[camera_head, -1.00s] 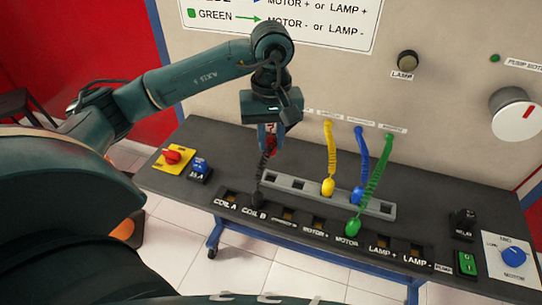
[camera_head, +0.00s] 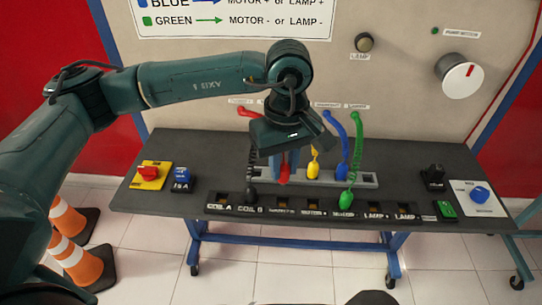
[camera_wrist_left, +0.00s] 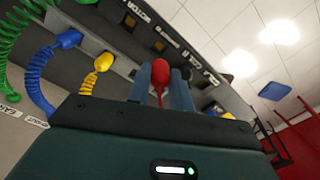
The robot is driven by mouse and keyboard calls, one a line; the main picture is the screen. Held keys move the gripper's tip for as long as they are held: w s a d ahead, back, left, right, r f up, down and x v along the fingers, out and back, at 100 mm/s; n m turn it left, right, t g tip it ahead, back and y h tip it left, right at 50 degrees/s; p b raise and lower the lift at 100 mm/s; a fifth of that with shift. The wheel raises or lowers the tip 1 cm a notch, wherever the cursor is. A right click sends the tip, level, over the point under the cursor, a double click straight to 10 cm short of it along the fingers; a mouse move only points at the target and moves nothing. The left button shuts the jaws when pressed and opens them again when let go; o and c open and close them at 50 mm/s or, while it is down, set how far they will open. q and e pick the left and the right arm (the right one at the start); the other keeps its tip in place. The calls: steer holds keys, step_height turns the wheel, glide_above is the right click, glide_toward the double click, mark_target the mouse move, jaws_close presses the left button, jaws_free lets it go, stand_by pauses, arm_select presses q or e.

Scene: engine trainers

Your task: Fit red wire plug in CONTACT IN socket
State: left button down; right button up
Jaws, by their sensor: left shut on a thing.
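My left gripper (camera_head: 284,165) is shut on the red plug (camera_head: 284,175), which points down over the left end of the grey slotted strip. I cannot tell whether it touches the strip. In the left wrist view the red plug (camera_wrist_left: 160,72) sits between the two fingers. Part of the red wire (camera_head: 247,112) shows by the wall panel; the gripper hides the rest. The CONTACT IN socket (camera_head: 283,203) is in the front row, just nearer than the plug, and looks empty. My right gripper is not in view.
The black plug (camera_head: 250,195) stands at COIL B and the green plug (camera_head: 346,200) at MOTOR-. Yellow (camera_head: 314,171) and blue (camera_head: 342,170) plugs stand at the grey strip (camera_head: 369,181), close right of my gripper. Switches occupy both table ends.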

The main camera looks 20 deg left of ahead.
mark_target(284, 184)
arm_select(q)
steer(key=shift+f+b, duration=0.4)
steer(key=shift+f, duration=0.6)
steer(key=shift+f+b, duration=0.75)
steer(key=shift+f, duration=0.85)
steer(key=shift+f+b, duration=0.25)
steer(key=shift+b, duration=0.2)
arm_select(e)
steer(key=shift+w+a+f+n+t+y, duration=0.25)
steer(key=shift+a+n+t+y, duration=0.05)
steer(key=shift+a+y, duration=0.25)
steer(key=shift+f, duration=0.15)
arm_select(q)
steer(key=shift+b, duration=0.4)
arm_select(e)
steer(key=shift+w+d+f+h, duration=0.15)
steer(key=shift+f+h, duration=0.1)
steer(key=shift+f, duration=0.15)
arm_select(q)
steer(key=shift+f+b, duration=0.3)
steer(key=shift+b, duration=0.05)
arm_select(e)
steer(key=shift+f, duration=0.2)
